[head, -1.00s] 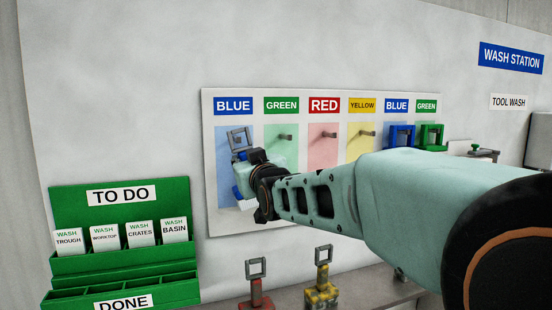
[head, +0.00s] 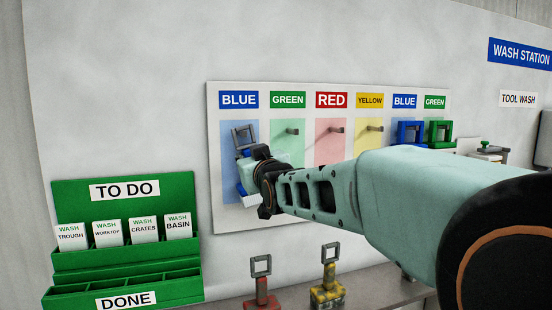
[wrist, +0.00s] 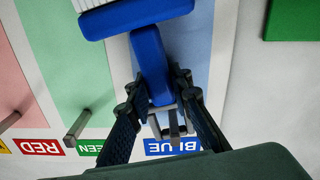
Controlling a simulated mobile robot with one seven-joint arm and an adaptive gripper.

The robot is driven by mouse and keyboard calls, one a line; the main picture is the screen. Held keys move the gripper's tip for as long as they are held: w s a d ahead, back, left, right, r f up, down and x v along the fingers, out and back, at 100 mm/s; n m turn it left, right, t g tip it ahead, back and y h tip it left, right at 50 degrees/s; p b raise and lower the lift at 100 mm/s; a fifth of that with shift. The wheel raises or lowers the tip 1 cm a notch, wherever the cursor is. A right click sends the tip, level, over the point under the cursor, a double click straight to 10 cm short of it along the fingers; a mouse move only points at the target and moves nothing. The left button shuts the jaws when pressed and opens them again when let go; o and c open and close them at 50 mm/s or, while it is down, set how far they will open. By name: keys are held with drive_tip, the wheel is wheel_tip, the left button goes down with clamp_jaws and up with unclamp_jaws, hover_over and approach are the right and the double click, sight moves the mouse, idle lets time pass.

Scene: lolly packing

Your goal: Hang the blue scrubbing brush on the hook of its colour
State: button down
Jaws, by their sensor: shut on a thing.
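The blue scrubbing brush (wrist: 150,60) is in my gripper (wrist: 153,92), which is shut on its blue handle. Its bristled head shows at the top of the wrist view, and its grey hanging loop (head: 243,138) lies in front of the left blue panel (head: 227,180). I cannot tell whether the hook passes through the loop. In the head view, my gripper (head: 250,165) partly hides the brush.
Bare hooks stand on the green (head: 292,131), red (head: 337,129) and yellow (head: 375,128) panels. Blue (head: 410,131) and green (head: 440,131) tools hang at right. Red (head: 262,285) and yellow (head: 328,285) brushes stand below. A green card rack (head: 125,240) is at left.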

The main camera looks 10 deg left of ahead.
drive_tip(key=c, duration=1.7)
unclamp_jaws()
drive_tip(key=shift+r, duration=0.1)
